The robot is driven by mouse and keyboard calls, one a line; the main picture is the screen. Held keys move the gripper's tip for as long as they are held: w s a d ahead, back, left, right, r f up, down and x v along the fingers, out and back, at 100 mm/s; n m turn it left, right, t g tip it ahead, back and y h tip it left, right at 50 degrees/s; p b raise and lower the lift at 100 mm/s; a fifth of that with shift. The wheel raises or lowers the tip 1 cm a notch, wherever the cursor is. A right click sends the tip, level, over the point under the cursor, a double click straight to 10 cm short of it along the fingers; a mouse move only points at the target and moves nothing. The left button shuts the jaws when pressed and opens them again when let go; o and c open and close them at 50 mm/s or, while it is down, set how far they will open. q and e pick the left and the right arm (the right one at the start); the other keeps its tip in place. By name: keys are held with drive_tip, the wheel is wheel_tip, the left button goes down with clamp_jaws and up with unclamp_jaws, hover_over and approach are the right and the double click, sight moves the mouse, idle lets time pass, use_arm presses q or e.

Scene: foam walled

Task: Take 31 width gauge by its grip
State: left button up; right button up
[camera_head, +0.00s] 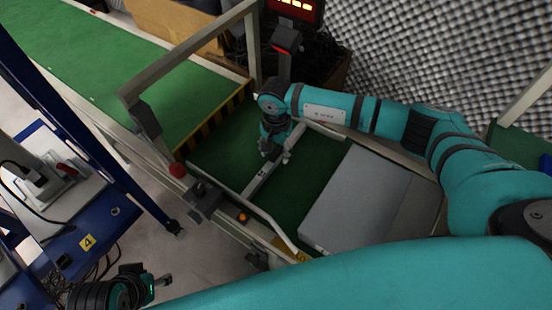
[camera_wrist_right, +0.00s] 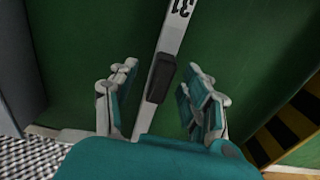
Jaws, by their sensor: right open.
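The 31 width gauge (camera_wrist_right: 177,38) is a pale grey bar with a black "31" and a black grip (camera_wrist_right: 160,78). In the right wrist view, my right gripper (camera_wrist_right: 162,72) is open, with one finger on each side of the grip and visible gaps between. I cannot tell how far above the grip the fingertips are. In the head view, the gauge bar (camera_head: 262,178) lies across the green belt, and my right gripper (camera_head: 275,153) is over its far end, hiding the grip. My left gripper (camera_head: 158,283) is at the lower left, away from the gauge; its opening is unclear.
A large grey panel (camera_head: 355,200) lies on the green belt (camera_head: 290,195) to the right of the gauge. A pale rail (camera_head: 262,215) runs along the belt's near side. Yellow-black striped edging (camera_head: 212,120) and a grey post (camera_head: 285,55) stand near my right gripper.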

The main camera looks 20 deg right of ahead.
drive_tip(key=shift+f, duration=0.25)
clamp_jaws()
